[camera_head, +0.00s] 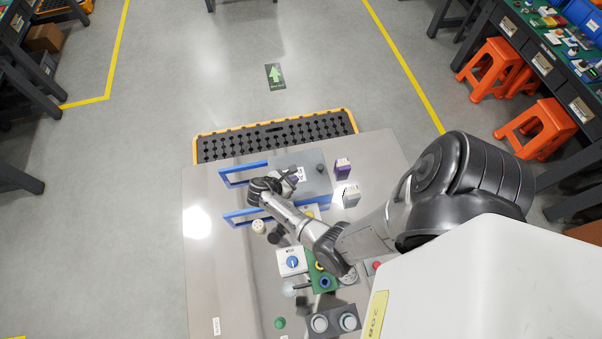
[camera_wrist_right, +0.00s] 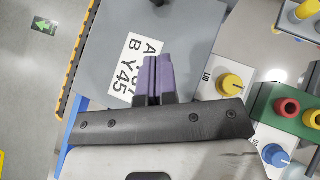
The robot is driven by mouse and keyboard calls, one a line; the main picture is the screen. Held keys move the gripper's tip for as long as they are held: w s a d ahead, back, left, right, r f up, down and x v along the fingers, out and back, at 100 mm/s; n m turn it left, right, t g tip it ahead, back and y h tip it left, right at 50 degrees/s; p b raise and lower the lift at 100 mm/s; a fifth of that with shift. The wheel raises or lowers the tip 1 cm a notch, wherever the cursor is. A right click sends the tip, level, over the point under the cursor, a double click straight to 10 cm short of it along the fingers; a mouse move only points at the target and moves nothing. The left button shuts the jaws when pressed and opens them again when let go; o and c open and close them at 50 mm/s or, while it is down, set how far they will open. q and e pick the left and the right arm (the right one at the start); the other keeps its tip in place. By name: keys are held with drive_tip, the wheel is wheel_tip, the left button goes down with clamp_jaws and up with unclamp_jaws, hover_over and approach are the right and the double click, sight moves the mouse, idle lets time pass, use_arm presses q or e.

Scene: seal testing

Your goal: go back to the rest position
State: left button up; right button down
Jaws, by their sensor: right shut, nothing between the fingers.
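My right arm reaches in from the right over the table in the head view. Its gripper (camera_head: 291,181) is above a grey case with blue handles. In the right wrist view the purple fingers (camera_wrist_right: 155,78) are pressed together with nothing between them. They are over a white label (camera_wrist_right: 134,68) with black letters on the grey case (camera_wrist_right: 195,25). I cannot tell how high the fingers are above it. My left gripper is not in view.
The table (camera_head: 210,285) also holds a purple box (camera_head: 343,168), a white box with a blue knob (camera_head: 291,262), a green box (camera_head: 318,284) and a dark box with two round tops (camera_head: 334,323). A black mat with yellow edging (camera_head: 275,135) adjoins its far edge. Orange stools (camera_head: 540,127) stand right.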

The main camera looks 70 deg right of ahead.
drive_tip(key=shift+v, duration=1.1)
